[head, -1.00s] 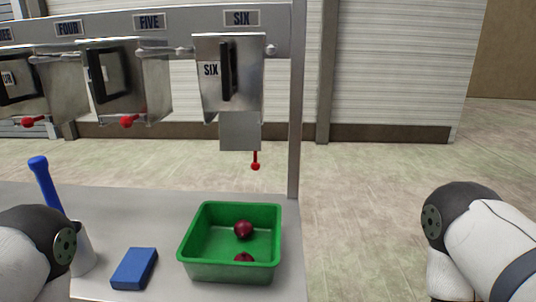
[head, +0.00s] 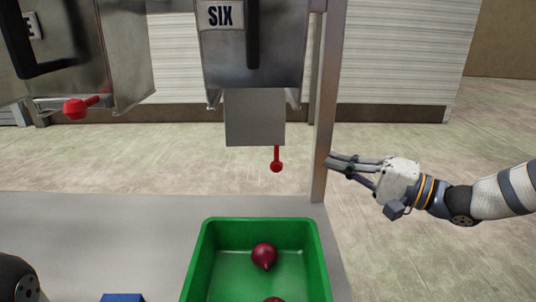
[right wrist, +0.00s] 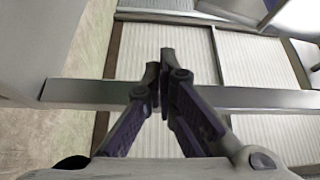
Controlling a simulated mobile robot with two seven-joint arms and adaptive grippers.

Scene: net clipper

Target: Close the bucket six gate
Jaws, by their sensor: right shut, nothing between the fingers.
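The bucket labelled SIX (head: 280,40) is a metal box with a black handle, hanging at the top middle of the head view. A flat metal gate plate (head: 255,118) hangs under it. A red-knobbed lever (head: 277,160) points down beside the plate's right edge. My right gripper (head: 333,163) is shut and empty, right of the red lever and beside the metal post, apart from the lever. In the right wrist view its fingertips (right wrist: 160,68) are together. My left gripper is not in view; only a part of my left arm shows at the lower left.
A green bin (head: 205,260) with two dark red onions (head: 264,255) stands on the grey table (head: 120,225) below the bucket. A metal post (head: 322,130) rises at the table's right edge. The neighbouring bucket (head: 130,70) has a red knob (head: 76,108). A blue block (head: 123,297) lies at the bottom.

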